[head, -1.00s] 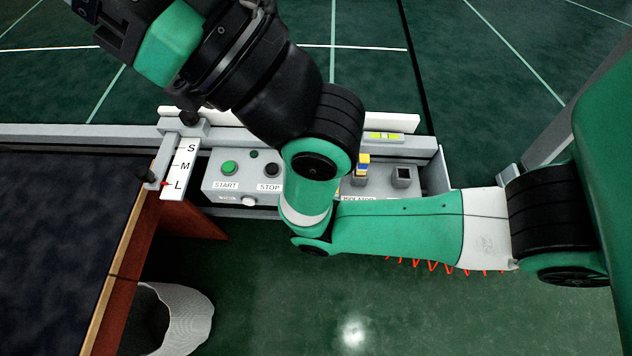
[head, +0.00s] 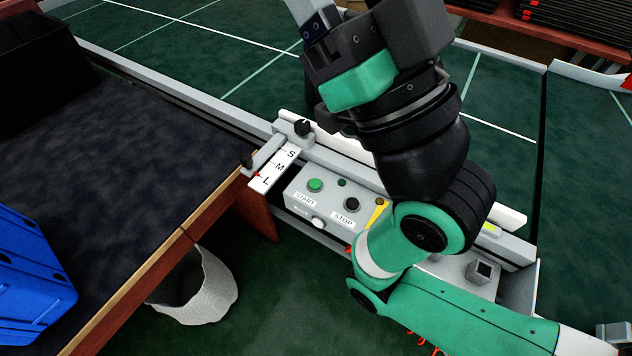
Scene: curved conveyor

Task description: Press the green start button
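The green start button (head: 315,185) sits on a grey control box (head: 333,212), above a START label. It is uncovered, with no gripper touching it. A black stop button (head: 352,204) is to its right, above a STOP label. My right arm comes in from the lower right, folds up beside the box and hides its right part. My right gripper (head: 308,14) is at the top edge, beyond the box and partly cut off; its fingertips are not clear. My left gripper is not in view.
A slider scale (head: 275,166) marked S, M, L with black knobs stands left of the box. A dark-topped table (head: 130,190) fills the left, with a blue crate (head: 30,285) on it. A whitish bin (head: 208,290) is on the floor below. Green conveyor surface (head: 240,50) lies behind.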

